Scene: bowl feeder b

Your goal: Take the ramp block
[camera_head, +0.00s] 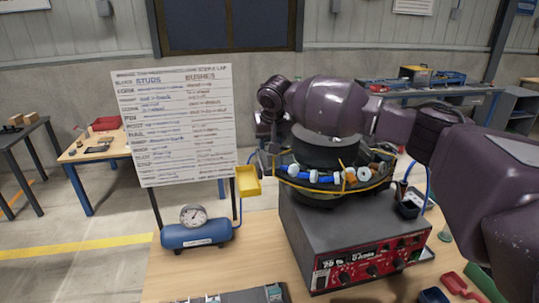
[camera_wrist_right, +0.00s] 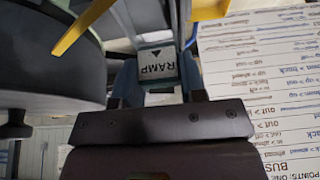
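The ramp block (camera_wrist_right: 158,62), a pale block with the word RAMP and a small black arrow, shows in the right wrist view between my right gripper's fingers (camera_wrist_right: 160,84). One dark finger is on each side of it, very close. I cannot tell whether both fingers press on it. In the head view my right arm reaches in from the right over the bowl feeder (camera_head: 318,178), and my right gripper (camera_head: 262,146) is at the bowl's left side, mostly hidden. The block cannot be made out there. My left gripper is not in view.
A yellow tray (camera_head: 247,182) hangs close to the bowl's left side. The whiteboard (camera_head: 180,125) stands behind it. A blue air tank with a gauge (camera_head: 195,230) and the feeder's red control panel (camera_head: 370,265) are on the bench. Red trays (camera_head: 458,284) lie at the right.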

